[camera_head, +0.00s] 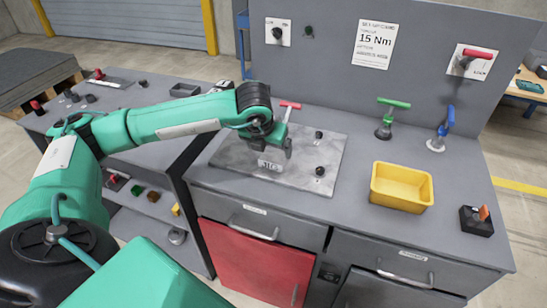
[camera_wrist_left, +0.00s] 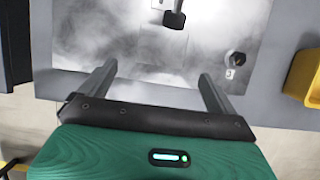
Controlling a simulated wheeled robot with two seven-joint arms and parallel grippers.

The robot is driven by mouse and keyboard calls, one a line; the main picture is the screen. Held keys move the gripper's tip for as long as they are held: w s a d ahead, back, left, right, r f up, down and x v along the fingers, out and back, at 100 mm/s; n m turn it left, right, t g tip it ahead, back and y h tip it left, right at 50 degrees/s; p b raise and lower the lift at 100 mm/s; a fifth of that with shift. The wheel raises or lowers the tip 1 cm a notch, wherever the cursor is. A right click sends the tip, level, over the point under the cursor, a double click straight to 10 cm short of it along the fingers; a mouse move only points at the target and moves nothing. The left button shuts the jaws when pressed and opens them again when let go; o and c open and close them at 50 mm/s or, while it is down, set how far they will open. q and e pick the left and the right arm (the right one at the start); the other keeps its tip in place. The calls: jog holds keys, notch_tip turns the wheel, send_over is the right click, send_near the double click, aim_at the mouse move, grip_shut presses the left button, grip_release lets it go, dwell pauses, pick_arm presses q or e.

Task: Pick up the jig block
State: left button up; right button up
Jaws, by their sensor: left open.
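My left gripper (camera_head: 273,147) comes in from the left, low over the grey metal plate (camera_head: 225,158) on the bench. In the left wrist view its two fingers (camera_wrist_left: 157,82) are spread apart with nothing between them. A pale lettered patch (camera_head: 270,166), which seems to read JIG, shows just in front of the gripper on the plate. I cannot tell whether it is a block or a marking, and no separate jig block is clear. A dark clamp-like part (camera_wrist_left: 175,18) is ahead of the fingers in the wrist view. My right gripper is not in view.
A red-handled clamp (camera_head: 290,105) stands behind the gripper. Black knobs (camera_head: 320,171) stand on the plate's right side. A yellow bin (camera_head: 402,187), a green-handled clamp (camera_head: 391,119), a blue-handled clamp (camera_head: 442,128) and a black switch box (camera_head: 477,221) are to the right. The upright panel (camera_head: 330,60) closes the back.

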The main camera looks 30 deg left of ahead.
aim_at(273, 157)
pick_arm(q)
jog(key=shift+x, duration=0.85)
jog(key=shift+w+a+f+p, duration=0.1)
jog(key=shift+w+f+p, duration=0.25)
jog(key=shift+f+p, duration=0.2)
jog(key=p+x, duration=0.1)
jog(key=x, duration=0.2)
jog(key=shift+w+f, duration=0.2)
jog(key=shift+w, duration=0.05)
jog(key=shift+w+f, duration=0.1)
jog(key=shift+f, duration=0.2)
jog(key=c, duration=1.2)
jog(key=shift+c, duration=0.6)
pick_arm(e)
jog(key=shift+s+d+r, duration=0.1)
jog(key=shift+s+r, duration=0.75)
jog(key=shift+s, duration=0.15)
pick_arm(q)
jog(key=shift+r, duration=0.15)
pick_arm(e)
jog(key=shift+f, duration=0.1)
